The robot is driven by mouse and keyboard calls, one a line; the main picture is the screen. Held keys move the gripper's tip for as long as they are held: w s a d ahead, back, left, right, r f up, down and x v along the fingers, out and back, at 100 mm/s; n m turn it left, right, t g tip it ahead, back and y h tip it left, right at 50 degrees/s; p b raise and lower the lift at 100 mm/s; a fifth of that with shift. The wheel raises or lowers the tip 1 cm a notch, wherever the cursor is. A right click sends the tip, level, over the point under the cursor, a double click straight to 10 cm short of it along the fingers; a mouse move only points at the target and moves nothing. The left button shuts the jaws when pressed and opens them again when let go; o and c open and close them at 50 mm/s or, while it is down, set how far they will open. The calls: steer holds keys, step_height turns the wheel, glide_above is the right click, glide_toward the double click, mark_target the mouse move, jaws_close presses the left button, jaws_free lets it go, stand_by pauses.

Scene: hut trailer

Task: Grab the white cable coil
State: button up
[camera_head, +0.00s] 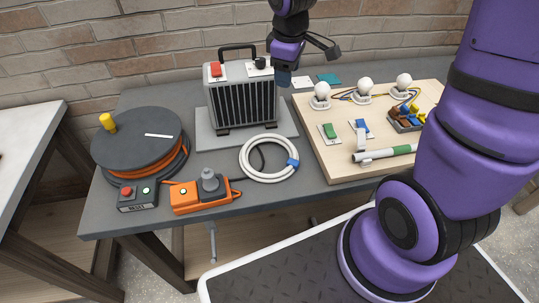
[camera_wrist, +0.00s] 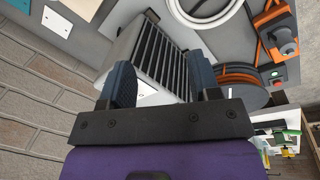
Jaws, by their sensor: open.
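The white cable coil (camera_head: 268,159) lies flat on the grey table in front of the finned box, with a blue tie (camera_head: 292,163) on its right side. Part of the coil also shows at the top edge of the wrist view (camera_wrist: 204,14). My gripper (camera_head: 284,73) is above the back of the table, over the right side of the finned box and apart from the coil. In the wrist view, the two dark blue fingers of my gripper (camera_wrist: 163,84) are spread, with the box behind the gap. Nothing is held between them.
The finned box (camera_head: 243,103) with a handle stands behind the coil. Right is a wooden board (camera_head: 322,160) with bulbs and switches. A brick wall (camera_head: 170,35) is behind.

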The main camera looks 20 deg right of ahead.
steer(key=w+a+f+n+g, duration=0.1)
steer(key=w+f+n, duration=0.1)
steer(key=f, duration=0.4)
steer(key=w+a+f+n, duration=0.2)
steer(key=f, duration=0.4)
glide_above(270, 135)
steer(key=shift+y, duration=0.4)
steer(key=f, duration=0.5)
steer(key=shift+w+f, duration=0.3)
steer(key=shift+f, duration=0.1)
steer(key=f, duration=0.4)
steer(key=shift+s+a+f, duration=0.1)
steer(key=shift+s, duration=0.2)
steer(key=shift+f, duration=0.65)
jaws_close()
